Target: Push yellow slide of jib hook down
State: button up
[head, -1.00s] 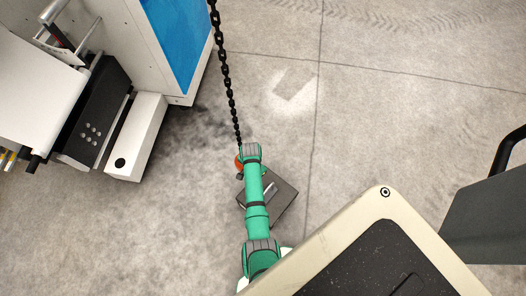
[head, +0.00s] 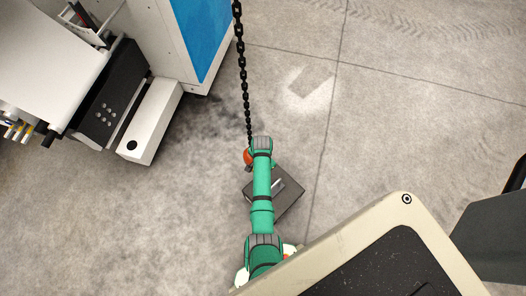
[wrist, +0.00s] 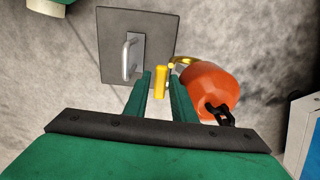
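The jib hook hangs on a black chain (head: 244,80). Its orange body (wrist: 210,88) shows in the wrist view right of my fingers, and a bit of it shows in the head view (head: 248,157) beside my arm. A yellow hook part (wrist: 183,60) curves at the body's left end. The yellow slide (wrist: 161,80) stands in the gap between my two fingertips. My gripper (wrist: 160,82) is open, with a finger on each side of the slide. I cannot tell whether either finger touches it.
A dark plate (wrist: 112,45) with a metal handle lies below, and shows in the head view too (head: 287,203). A white and blue machine (head: 190,35) stands at the upper left.

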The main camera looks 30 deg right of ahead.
notch_tip(320, 180, up, 10)
jog(key=shift+a+f, duration=0.25)
jog(key=shift+a, duration=0.1)
dwell(0.5)
jog(key=s+f+n+t+h, duration=0.2)
jog(key=s+n+t, duration=0.15)
jog(key=s, duration=0.25)
jog(key=s+a+r+n+t+h, duration=0.1)
jog(key=s+a+r+n+t, duration=0.35)
jog(key=s, duration=0.25)
jog(key=s+a+r+n+t+y, duration=0.1)
jog(key=s+a+r+n+t, duration=0.1)
jog(key=a+r, duration=0.3)
jog(key=s+a+r+n+t+y, duration=0.1)
jog(key=s+a+r+n+t, duration=0.2)
jog(key=r, duration=1.1)
jog(key=s+a+r+n+t+y, duration=0.1)
jog(key=s+a+r+n+t, duration=0.1)
jog(key=s+a+r, duration=0.4)
notch_tip(320, 180, up, 4)
jog(key=shift+a+r, duration=0.1)
jog(key=shift+a, duration=0.65)
jog(key=shift+a, duration=0.1)
